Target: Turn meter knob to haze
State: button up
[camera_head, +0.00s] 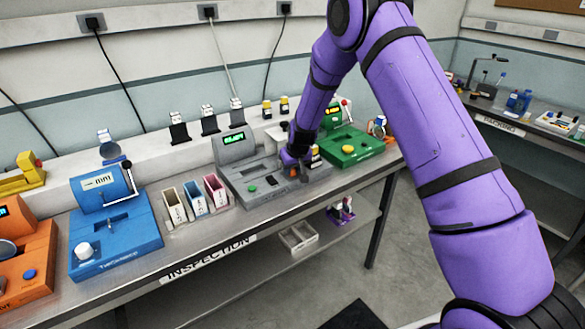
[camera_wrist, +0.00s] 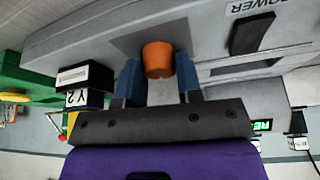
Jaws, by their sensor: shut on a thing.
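The grey meter (camera_head: 262,190) with a small green-lit display (camera_head: 233,138) stands on the inspection bench. My gripper (camera_head: 294,166) reaches down to its right side. In the wrist view the orange knob (camera_wrist: 158,58) sits on the meter's grey body (camera_wrist: 95,38), between the two blue fingertips of my gripper (camera_wrist: 157,78), which is shut on it. A black slider-like part (camera_wrist: 252,32) and a POWER label lie to the right of the knob. I cannot read any haze mark or the knob's pointer.
A green device (camera_head: 352,147) stands close to the right of the meter. Small pink, blue and cream bins (camera_head: 215,190) and a blue device (camera_head: 115,238) are on its left. In the wrist view a block marked Y 2 (camera_wrist: 85,98) is close beside my gripper.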

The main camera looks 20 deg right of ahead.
jog(key=m+h, duration=0.1)
jog(key=m, duration=0.2)
jog(key=shift+a+m+h, duration=0.15)
jog(key=shift+m+h, duration=0.15)
jog(key=shift+m+g+h, duration=0.3)
jog(key=shift+m+h, duration=0.3)
jog(key=shift+m, duration=1.2)
jog(key=o, duration=0.9)
jog(key=v, duration=1)
jog(key=shift+s+a+r, duration=0.1)
jog(key=shift+s+r, duration=0.05)
jog(key=shift+r, duration=0.2)
